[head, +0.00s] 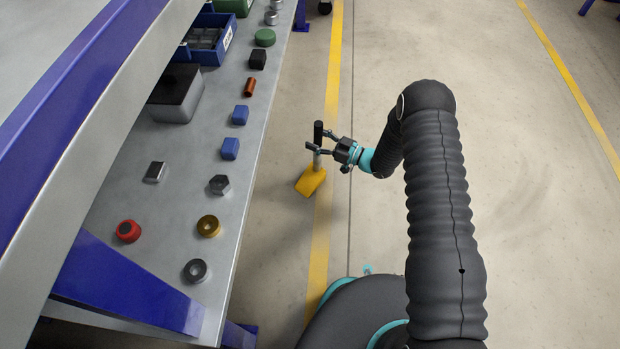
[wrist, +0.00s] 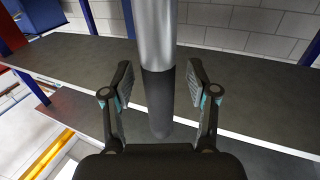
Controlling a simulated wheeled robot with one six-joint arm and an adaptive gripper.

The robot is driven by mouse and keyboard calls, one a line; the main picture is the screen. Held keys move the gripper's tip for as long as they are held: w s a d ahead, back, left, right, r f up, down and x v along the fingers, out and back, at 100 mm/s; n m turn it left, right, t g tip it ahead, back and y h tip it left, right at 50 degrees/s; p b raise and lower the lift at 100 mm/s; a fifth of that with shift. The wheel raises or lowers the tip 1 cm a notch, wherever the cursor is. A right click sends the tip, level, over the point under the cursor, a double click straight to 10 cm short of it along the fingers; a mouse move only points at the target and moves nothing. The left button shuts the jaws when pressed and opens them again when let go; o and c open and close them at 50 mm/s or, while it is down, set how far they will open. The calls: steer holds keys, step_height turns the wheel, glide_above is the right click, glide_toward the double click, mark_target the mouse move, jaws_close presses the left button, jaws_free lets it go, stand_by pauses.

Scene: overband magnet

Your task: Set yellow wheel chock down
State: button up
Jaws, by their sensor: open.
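The yellow wheel chock (head: 311,181) shows in the head view beside the bench, over the yellow floor line. A silver shaft with a black end stands up from it. In the wrist view the silver shaft (wrist: 157,38) and its dark grip (wrist: 159,100) are between my fingers. My gripper (head: 317,149) is at the upper part of the shaft. In the wrist view my gripper (wrist: 160,88) is open, with a finger on each side of the grip and gaps visible. The chock's underside is hidden, and its contact with the floor cannot be made out.
A grey bench (head: 180,235) runs along the left with several small parts on it. A blue bin (head: 208,40) and a dark-topped grey box (head: 176,93) stand on it. Blue frame beams (head: 130,285) cross the lower left. The floor (head: 530,180) to the right is clear.

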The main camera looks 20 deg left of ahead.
jaws_close()
stand_by(0.3)
